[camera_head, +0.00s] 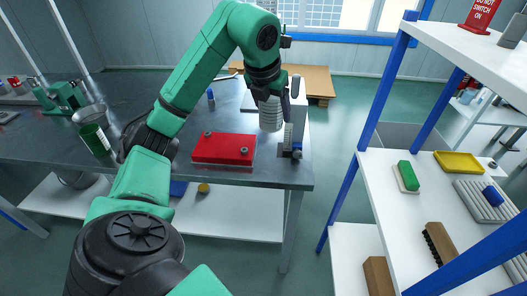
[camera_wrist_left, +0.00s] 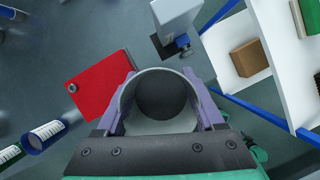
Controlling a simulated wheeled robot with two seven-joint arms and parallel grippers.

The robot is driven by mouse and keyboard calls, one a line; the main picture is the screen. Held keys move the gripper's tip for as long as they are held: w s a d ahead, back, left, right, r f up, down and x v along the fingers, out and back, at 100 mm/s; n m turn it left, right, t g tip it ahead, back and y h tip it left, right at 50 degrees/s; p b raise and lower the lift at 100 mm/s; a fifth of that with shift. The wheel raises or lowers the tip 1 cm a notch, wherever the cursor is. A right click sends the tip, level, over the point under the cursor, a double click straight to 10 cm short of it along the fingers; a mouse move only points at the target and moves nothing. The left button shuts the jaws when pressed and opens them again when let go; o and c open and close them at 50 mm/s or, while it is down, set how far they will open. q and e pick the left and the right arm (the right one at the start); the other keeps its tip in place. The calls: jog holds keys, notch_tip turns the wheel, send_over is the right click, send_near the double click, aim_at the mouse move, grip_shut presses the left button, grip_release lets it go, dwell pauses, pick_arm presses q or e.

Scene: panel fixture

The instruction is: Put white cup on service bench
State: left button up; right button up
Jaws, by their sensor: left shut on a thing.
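The white cup (camera_head: 270,118), with a ribbed side, is held in my left gripper (camera_head: 277,92). In the left wrist view the cup's round rim (camera_wrist_left: 125,98) faces the camera, with the gripper's two fingers on either side of it; its inside looks dark. The gripper is shut on the cup and points down over the right end of a grey metal bench (camera_head: 250,178), near that edge. The head view does not show clearly whether the cup touches the surface. My right gripper is not in view.
A red block (camera_head: 224,148) lies left of the cup. A grey device (camera_head: 292,140) stands close to its right. A green can (camera_head: 95,140) and a green machine (camera_head: 62,96) are farther left. White shelves with blue posts (camera_head: 372,100) stand right, across a floor gap.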

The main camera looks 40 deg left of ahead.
pick_arm(q)
notch_tip(320, 180, down, 14)
jog(key=shift+f+b, duration=0.2)
jog(key=shift+b, duration=0.95)
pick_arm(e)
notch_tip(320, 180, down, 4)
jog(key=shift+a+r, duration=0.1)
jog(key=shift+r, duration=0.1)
pick_arm(q)
jog(key=shift+f, duration=0.1)
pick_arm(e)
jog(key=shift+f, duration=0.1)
pick_arm(q)
jog(key=o, duration=1.4)
jog(key=shift+r, duration=0.25)
jog(key=shift+s+r, duration=0.1)
jog(key=shift+r, duration=0.25)
jog(key=p+v, duration=0.1)
jog(key=v, duration=1)
jog(key=shift+s, duration=0.1)
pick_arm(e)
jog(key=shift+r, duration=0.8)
